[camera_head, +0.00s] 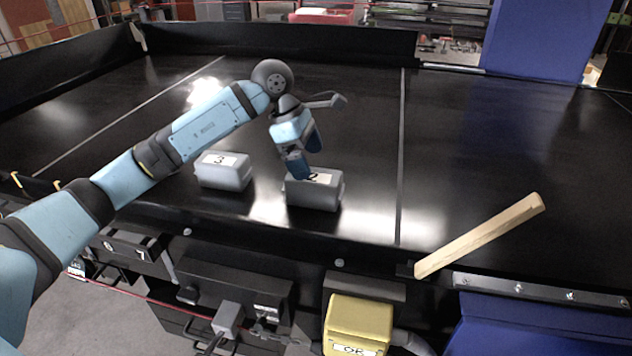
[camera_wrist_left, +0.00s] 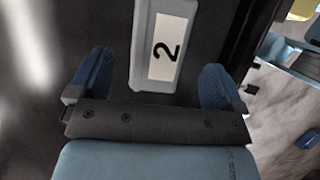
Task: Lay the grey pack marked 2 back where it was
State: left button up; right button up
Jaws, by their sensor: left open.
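The grey pack marked 2 (camera_head: 318,195) lies flat on the black conveyor, near its front edge. In the left wrist view the pack (camera_wrist_left: 138,60) with its white label reading 2 lies between the two blue fingers, with a gap on each side. My left gripper (camera_head: 303,158) is open just above and behind the pack, its fingers pointing down. One finger hides part of the label in the head view. A second grey pack, marked 3 (camera_head: 224,171), lies to the left, apart from it. My right gripper is not in view.
A wooden bar (camera_head: 480,236) lies slanted at the conveyor's front edge on the right. A yellow box (camera_head: 356,322) and dark fittings are below the front edge. The conveyor (camera_head: 350,100) is clear behind the packs, and a thin pale line crosses it to their right.

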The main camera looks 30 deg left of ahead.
pick_arm(q)
jog(key=b+v, duration=0.1)
jog(key=v, duration=0.4)
dwell(0.5)
